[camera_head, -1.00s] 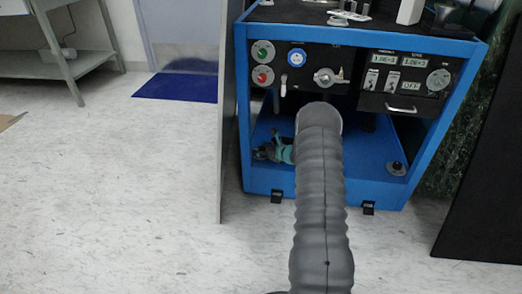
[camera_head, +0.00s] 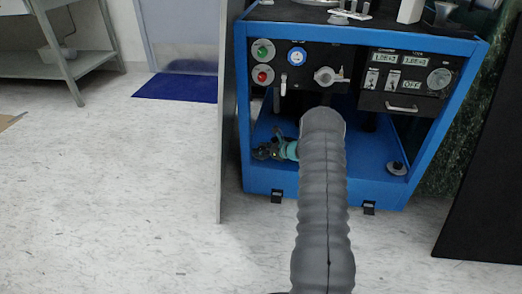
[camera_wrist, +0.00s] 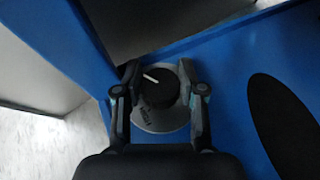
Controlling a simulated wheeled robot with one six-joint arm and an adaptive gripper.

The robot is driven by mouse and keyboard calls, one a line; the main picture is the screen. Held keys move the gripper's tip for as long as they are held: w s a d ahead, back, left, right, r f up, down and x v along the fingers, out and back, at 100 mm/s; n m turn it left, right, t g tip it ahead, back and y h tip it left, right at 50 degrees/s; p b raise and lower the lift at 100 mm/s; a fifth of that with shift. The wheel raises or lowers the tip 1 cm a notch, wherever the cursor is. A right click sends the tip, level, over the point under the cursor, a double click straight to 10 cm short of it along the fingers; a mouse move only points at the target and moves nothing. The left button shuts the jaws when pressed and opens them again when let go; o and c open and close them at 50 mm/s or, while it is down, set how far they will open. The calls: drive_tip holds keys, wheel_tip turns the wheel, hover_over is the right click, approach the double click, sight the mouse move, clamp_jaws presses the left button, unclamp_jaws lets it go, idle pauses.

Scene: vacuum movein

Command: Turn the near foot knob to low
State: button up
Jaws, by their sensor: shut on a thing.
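In the wrist view the pointer line points to the upper left. My gripper (camera_wrist: 161,74) is shut on the knob, one finger on each side of it. In the head view my gripper (camera_head: 262,152) is low at the left of the blue cart's bottom shelf (camera_head: 350,172). There, the knob is hidden by the gripper.
A second round knob (camera_head: 397,168) sits at the bottom right of the blue cart. A grey panel (camera_head: 228,140) stands close at the cart's left side, and a dark panel (camera_head: 490,190) at its right.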

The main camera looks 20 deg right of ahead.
drive_tip(key=shift+d+n+g+y, duration=0.1)
drive_tip(key=shift+n+g+y, duration=0.7)
drive_tip(key=shift+n+y, duration=0.3)
drive_tip(key=o, duration=1.2)
drive_tip(key=shift+c, duration=0.2)
drive_tip(key=v, duration=1.2)
